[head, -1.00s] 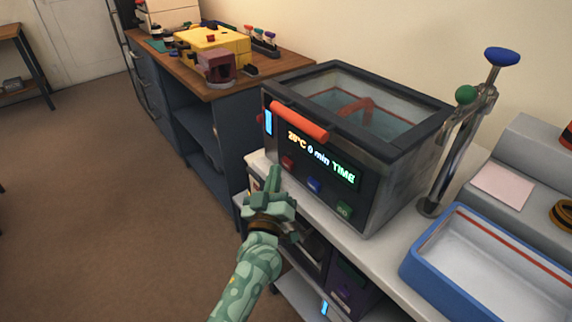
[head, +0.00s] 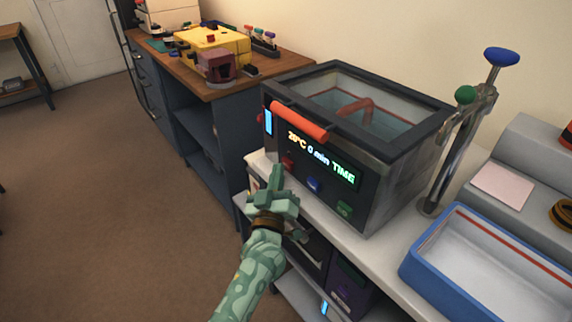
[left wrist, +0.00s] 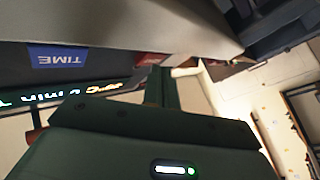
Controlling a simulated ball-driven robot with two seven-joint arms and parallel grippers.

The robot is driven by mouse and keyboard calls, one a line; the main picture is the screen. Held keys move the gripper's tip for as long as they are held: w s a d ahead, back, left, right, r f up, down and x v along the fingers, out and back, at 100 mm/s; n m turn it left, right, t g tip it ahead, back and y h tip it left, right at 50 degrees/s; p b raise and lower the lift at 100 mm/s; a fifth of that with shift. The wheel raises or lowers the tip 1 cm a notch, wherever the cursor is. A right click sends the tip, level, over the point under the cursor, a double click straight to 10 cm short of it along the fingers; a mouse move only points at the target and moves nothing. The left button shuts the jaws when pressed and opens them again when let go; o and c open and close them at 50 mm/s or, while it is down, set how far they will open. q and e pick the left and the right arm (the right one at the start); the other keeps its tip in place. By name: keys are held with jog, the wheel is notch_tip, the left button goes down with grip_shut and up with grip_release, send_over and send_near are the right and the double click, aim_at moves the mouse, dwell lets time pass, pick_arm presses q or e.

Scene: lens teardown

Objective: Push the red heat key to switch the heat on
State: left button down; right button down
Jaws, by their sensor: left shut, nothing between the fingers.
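The heater box (head: 352,150) is a dark tank with a glass lid and an orange handle on its front. Its panel reads "20°C 0 min TIME". The red heat key (head: 288,161) is at the left of the key row, with a blue key (head: 313,185) and a green key (head: 344,208) to its right. My left gripper (head: 276,172) is shut and empty, its tip just below and left of the red key. In the left wrist view the fingers (left wrist: 157,84) point at a red patch (left wrist: 150,59), partly hidden; contact cannot be told. My right gripper is out of view.
The white bench (head: 376,248) carries a blue-rimmed tray (head: 420,276) and a metal stand (head: 440,165) with blue and green knobs right of the box. A wooden-topped cabinet (head: 280,72) with a yellow device stands behind left. The floor at left is clear.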

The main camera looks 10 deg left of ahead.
pick_arm(q)
jog(key=shift+w+d, duration=0.25)
jog(key=shift+w, duration=0.05)
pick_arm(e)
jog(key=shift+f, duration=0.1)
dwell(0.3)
pick_arm(q)
jog(key=shift+s+a, duration=0.1)
jog(key=shift+s+a+p, duration=0.4)
jog(key=shift+s+p, duration=0.1)
jog(key=shift+s, duration=0.1)
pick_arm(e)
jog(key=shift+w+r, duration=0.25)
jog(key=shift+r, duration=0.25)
